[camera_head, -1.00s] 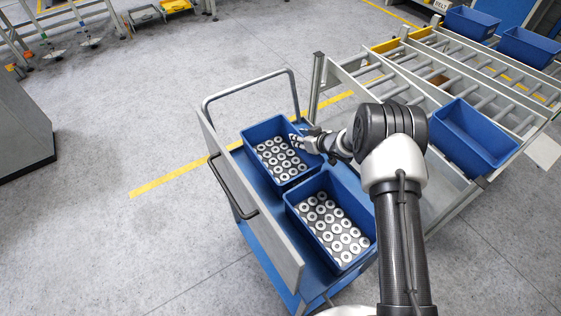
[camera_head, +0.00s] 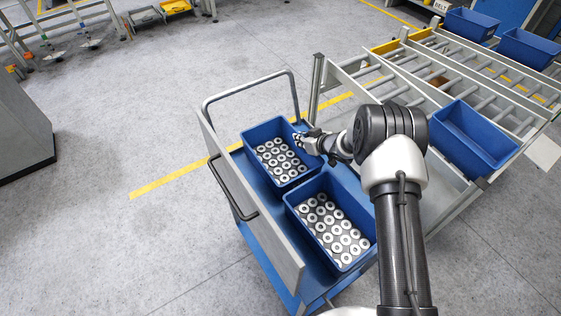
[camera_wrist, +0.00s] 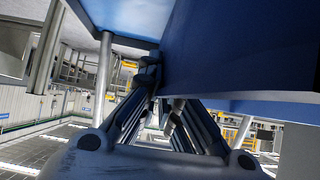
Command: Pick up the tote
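Two blue totes stand side by side on the blue cart, each with rows of grey ring-shaped parts inside. My gripper (camera_head: 299,138) is at the right wall of the far tote (camera_head: 262,132). The near tote (camera_head: 291,198) stands in front of it, apart from my gripper. In the wrist view my fingers (camera_wrist: 163,82) are drawn close together at the edge of the tote wall (camera_wrist: 240,45), seemingly shut on it. The tote partly hides one fingertip. The far tote still sits on the cart deck.
The cart (camera_head: 262,232) has a grey rail at the back and a panel with a black handle along its left side. A roller rack (camera_head: 400,72) with more blue totes, one being an empty tote (camera_head: 470,140), stands at right.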

